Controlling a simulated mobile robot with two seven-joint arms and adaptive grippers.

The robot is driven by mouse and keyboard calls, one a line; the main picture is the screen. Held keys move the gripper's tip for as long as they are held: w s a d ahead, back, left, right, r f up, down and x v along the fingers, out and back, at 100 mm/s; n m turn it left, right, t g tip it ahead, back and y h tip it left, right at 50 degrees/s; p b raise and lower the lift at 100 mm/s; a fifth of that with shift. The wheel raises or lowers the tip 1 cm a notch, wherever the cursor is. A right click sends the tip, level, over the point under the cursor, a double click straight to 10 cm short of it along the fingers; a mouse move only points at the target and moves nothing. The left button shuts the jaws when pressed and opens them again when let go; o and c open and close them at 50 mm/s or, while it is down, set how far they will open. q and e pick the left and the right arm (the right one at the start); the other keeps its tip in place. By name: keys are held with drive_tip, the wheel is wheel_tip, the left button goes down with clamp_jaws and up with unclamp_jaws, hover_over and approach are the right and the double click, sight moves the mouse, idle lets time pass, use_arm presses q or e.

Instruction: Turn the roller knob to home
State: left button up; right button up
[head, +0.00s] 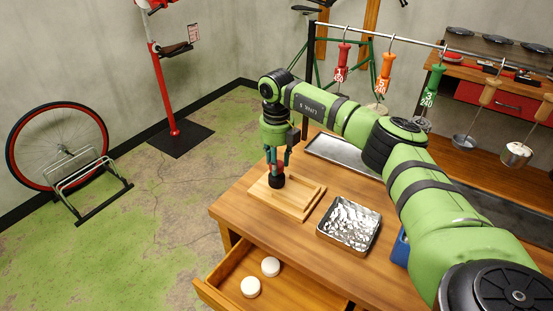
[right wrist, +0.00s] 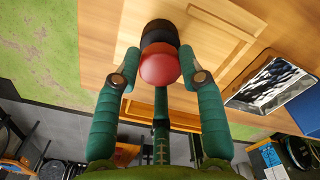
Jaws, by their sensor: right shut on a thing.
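A red-and-black knob (head: 277,181), which I take for the roller knob, stands over the light wooden board (head: 298,209) on the bench. In the right wrist view its round red end (right wrist: 160,70) faces the camera and its black part (right wrist: 160,34) lies beyond. I cannot tell whether the knob touches the board. No mark showing a home position can be made out. My left gripper is not in view.
A foil-lined metal tray (head: 348,224) sits right of the board, with a blue box (head: 401,249) beside it. An open drawer (head: 290,292) juts out in front, holding two white round pucks (head: 271,266). Tagged tools hang from a rail (head: 390,38) behind my right arm.

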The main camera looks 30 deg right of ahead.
drive_tip(key=shift+f+m, duration=0.1)
drive_tip(key=shift+m, duration=0.6)
drive_tip(key=shift+s, duration=0.1)
drive_tip(key=o, duration=1.2)
drive_tip(key=shift+c, duration=0.2)
drive_tip(key=shift+r, duration=0.3)
wheel_tip(320, 180, up, 11)
drive_tip(key=shift+r, duration=0.2)
